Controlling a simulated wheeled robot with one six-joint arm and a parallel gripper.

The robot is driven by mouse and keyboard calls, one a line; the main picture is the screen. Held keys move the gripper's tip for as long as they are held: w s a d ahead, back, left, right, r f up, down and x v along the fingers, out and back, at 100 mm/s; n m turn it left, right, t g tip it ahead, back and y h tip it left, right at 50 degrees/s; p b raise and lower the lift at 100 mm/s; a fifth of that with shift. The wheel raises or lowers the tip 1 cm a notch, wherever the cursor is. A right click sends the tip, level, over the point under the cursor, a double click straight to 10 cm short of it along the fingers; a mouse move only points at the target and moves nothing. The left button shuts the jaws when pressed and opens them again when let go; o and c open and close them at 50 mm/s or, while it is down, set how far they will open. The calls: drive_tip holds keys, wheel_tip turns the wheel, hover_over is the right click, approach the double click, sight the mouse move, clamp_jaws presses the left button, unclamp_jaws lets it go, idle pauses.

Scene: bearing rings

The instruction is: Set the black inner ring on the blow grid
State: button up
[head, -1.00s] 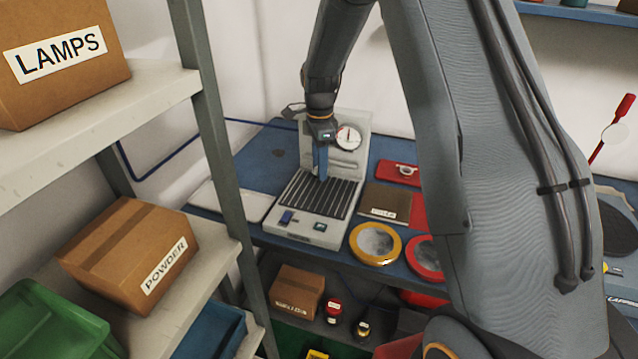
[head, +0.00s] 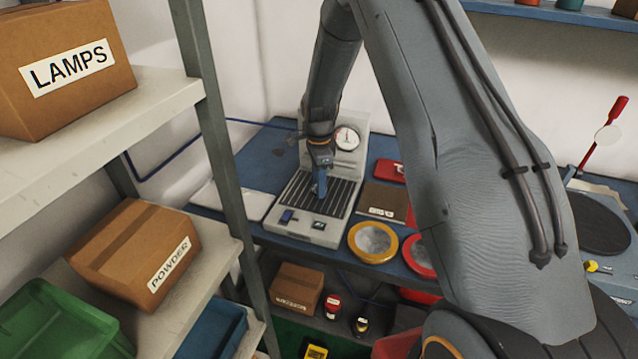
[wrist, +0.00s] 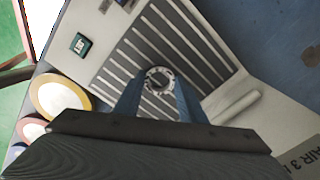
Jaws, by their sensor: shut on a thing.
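The blow grid (head: 338,197) is a panel of dark slots on a pale grey machine with a round gauge. It also shows in the wrist view (wrist: 128,68). My gripper (head: 319,192) points down over the grid, its blue fingertips low near the slots. In the wrist view my gripper (wrist: 158,88) is shut on a small ring (wrist: 158,73), dark inside with a paler, notched rim. The ring lies over the middle slots; whether it touches them I cannot tell. In the head view the fingers hide the ring.
A gold-rimmed dish (head: 374,242) and a red-rimmed dish (head: 418,254) sit right of the machine, with a brown box (head: 383,201) behind them. The machine's gauge (head: 347,138) stands close to my wrist. A shelf post (head: 217,150) rises at the left.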

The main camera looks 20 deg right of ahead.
drive_tip(key=o, duration=1.1)
drive_tip(key=shift+c, duration=0.2)
wheel_tip(320, 180, up, 12)
drive_tip(key=f+b, duration=0.1)
drive_tip(key=b, duration=0.3)
drive_tip(key=s+r+n+t, duration=0.1)
drive_tip(key=s+n, duration=1.7)
drive_tip(key=s, duration=1)
